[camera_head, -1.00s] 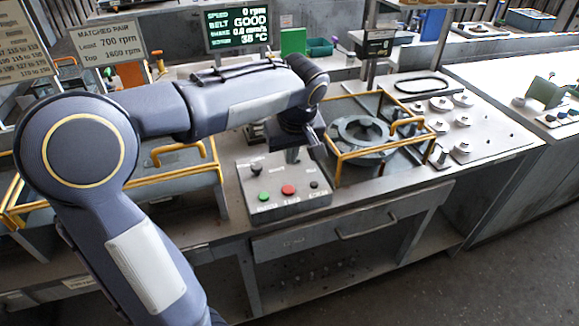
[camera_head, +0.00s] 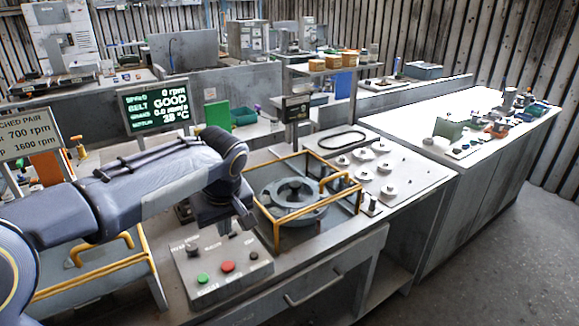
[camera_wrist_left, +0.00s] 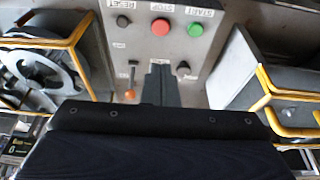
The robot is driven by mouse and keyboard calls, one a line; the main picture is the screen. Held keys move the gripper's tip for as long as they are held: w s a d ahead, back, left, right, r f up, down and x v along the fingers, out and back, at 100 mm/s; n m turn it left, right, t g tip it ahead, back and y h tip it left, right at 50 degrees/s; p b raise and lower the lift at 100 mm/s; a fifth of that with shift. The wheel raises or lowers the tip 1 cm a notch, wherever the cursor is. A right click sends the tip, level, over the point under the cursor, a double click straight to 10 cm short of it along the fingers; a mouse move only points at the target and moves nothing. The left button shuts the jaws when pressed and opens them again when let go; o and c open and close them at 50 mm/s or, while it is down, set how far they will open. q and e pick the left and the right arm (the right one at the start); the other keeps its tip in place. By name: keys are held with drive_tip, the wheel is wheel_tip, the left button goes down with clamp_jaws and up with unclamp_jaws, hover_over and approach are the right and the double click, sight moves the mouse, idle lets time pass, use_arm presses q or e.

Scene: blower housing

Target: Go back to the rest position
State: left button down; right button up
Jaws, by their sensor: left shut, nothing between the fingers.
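My left arm reaches in from the left in the head view, and its gripper (camera_head: 243,222) hangs over the back of the grey control box. In the left wrist view my left gripper (camera_wrist_left: 160,88) is shut and empty, above the face of the control box (camera_wrist_left: 140,45). The control box (camera_head: 205,262) carries a green button (camera_head: 202,279), a red button (camera_head: 227,267), a dark button and dark knobs. A small orange-tipped lever (camera_wrist_left: 130,94) shows beside the fingers in the left wrist view. My right gripper is not in view.
A yellow-framed blower housing (camera_head: 295,200) stands just right of the gripper. Another yellow-railed unit (camera_head: 95,270) lies to the left. A display (camera_head: 158,107) reads 0 rpm, belt GOOD. Pulleys and a belt (camera_head: 342,140) lie on a plate further right. Grey floor (camera_head: 480,260) is open at right.

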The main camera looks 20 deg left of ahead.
use_arm(q)
drive_tip(key=s+d+f+m+t+h, duration=0.1)
drive_tip(key=s+d+f+m+h, duration=0.2)
drive_tip(key=s, duration=0.7)
drive_tip(key=s+d+f+m+t+h, duration=0.2)
drive_tip(key=s+d+f+m+h, duration=0.1)
drive_tip(key=s, duration=0.8)
drive_tip(key=shift+d+f+m, duration=0.55)
drive_tip(key=shift+f+m, duration=0.15)
drive_tip(key=shift+m, duration=0.4)
